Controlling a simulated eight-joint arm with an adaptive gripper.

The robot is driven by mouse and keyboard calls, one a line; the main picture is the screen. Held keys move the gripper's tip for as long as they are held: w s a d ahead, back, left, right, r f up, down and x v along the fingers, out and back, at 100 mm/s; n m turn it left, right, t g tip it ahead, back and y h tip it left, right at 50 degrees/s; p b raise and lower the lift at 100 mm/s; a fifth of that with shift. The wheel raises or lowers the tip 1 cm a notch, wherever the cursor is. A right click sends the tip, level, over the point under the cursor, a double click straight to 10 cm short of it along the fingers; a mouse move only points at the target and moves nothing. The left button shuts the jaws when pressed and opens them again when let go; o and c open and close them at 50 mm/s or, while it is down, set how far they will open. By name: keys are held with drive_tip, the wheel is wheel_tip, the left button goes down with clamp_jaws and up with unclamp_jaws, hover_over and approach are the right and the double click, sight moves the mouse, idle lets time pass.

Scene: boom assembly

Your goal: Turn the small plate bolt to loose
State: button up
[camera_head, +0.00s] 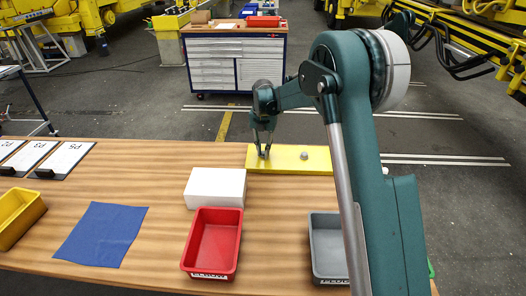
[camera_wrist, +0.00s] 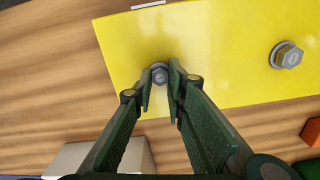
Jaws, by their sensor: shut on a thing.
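A yellow plate (camera_head: 285,167) lies on the far edge of the wooden table; it also fills the upper part of the wrist view (camera_wrist: 225,55). A grey hex bolt (camera_wrist: 160,74) on the plate sits between my gripper's fingertips. A larger grey bolt with a washer (camera_wrist: 287,55) is farther right on the plate and also shows in the head view (camera_head: 304,156). My gripper (camera_head: 264,153) points down at the plate, its fingers (camera_wrist: 161,80) closed in on both sides of the smaller bolt. The fingers partly hide that bolt.
A white block (camera_head: 215,188), a red bin (camera_head: 212,243) and a grey bin (camera_head: 326,250) stand nearer on the table. A blue cloth (camera_head: 103,234), a yellow bin (camera_head: 18,216) and clipboards (camera_head: 62,160) lie to the left. The table's far edge is close behind the plate.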

sight(263, 153)
drive_tip(key=shift+f+n, duration=0.1)
drive_tip(key=shift+n, duration=1.3)
drive_tip(key=shift+d, duration=0.1)
drive_tip(key=o, duration=0.9)
wheel_tip(263, 153, up, 12)
